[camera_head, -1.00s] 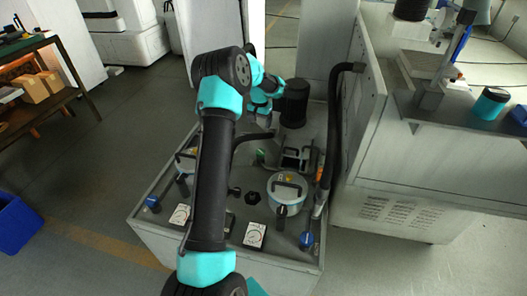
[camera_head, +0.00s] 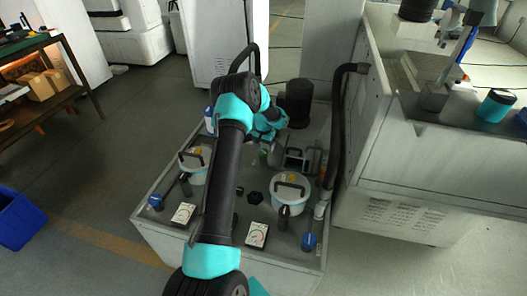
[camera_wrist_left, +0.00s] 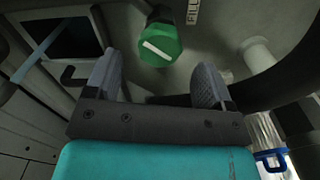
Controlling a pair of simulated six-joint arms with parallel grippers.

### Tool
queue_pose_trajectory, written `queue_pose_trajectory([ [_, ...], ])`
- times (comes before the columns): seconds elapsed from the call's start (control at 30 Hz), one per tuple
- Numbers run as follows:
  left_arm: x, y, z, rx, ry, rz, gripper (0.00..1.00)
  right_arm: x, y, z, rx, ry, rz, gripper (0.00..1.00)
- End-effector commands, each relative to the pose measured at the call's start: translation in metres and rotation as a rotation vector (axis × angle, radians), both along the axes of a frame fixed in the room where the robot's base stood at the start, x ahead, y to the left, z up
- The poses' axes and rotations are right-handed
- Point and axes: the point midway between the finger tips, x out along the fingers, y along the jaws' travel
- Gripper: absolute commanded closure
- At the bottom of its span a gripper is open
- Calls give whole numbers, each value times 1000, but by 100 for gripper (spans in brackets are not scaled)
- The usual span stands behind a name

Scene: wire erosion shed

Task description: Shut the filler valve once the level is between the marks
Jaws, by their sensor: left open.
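The filler valve knob (camera_wrist_left: 160,46) is a green cap with a white line across its top, beside a label reading FILL (camera_wrist_left: 193,10) in the left wrist view. My left gripper (camera_wrist_left: 158,64) is open. The knob lies just beyond the fingertips, between them in the picture; I see no contact. In the head view my left gripper (camera_head: 267,146) is over the rear part of the grey tank unit (camera_head: 150,222), largely hidden by my own arm. I cannot make out a liquid level or its marks. My right gripper is not in view.
Two round lidded canisters, one at the right (camera_head: 290,196) and one at the left (camera_head: 193,165), stand on the unit with gauges (camera_head: 257,234) and blue knobs (camera_head: 308,241). A black hose (camera_head: 337,130) rises at the right. A black cylinder (camera_head: 298,103) stands behind.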

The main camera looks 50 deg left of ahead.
Motion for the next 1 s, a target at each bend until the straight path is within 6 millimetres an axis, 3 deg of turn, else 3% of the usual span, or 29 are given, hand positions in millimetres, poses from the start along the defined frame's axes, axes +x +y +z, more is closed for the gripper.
queue_pose_trajectory([
  [0.23,0,0,-29,0,0,-1,24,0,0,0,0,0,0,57],
  [0.6,0,0,-34,0,0,-1,24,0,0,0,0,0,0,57],
  [1.0,0,0,-34,0,0,-1,62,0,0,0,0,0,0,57],
])
